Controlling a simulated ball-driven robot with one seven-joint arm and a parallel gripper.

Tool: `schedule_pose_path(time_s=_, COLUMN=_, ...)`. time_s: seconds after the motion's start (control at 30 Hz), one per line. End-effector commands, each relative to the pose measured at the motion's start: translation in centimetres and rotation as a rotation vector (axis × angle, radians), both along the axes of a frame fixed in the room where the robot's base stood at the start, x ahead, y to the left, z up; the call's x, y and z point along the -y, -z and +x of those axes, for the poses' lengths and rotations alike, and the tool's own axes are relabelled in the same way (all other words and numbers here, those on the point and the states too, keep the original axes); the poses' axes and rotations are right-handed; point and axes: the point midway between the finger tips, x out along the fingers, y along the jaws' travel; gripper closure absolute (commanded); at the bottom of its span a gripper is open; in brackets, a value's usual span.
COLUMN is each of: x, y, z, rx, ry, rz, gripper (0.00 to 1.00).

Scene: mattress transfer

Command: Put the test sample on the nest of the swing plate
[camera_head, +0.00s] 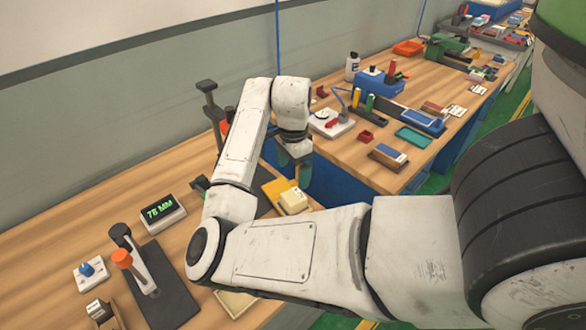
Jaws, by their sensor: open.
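A cream block (293,201), which looks like the test sample, is just below my gripper in the picture. It lies against or on the near part of a flat yellow plate (274,187). I cannot tell whether this yellow plate is the swing plate, and no nest can be made out. My gripper (293,166) points down with its teal fingers apart and nothing seen between them. It appears above and beyond the cream block; the height is hard to judge. My own arm hides much of the bench around the plate.
A dark upright stand (211,100) is left of my arm. A display reading 78 MM (159,209) and an orange-knobbed lever device (122,258) stand on the near wooden bench. Another bench at right holds a teal tray (413,137) and several tools.

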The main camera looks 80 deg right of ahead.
Motion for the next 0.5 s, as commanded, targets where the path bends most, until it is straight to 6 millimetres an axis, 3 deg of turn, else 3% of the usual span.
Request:
schedule_pose_path(time_s=0.07, x=0.0, y=-0.9, z=0.0, rx=0.000, ry=0.000, rz=0.000, gripper=0.07)
schedule_pose_path(time_s=0.33, x=0.5, y=-0.9, z=-0.5, rx=-0.016, ry=-0.044, rz=-0.041, gripper=0.07)
schedule_pose_path(time_s=0.5, x=1.6, y=-1.2, z=-1.4, rx=-0.077, ry=-0.265, rz=-0.195, gripper=0.07)
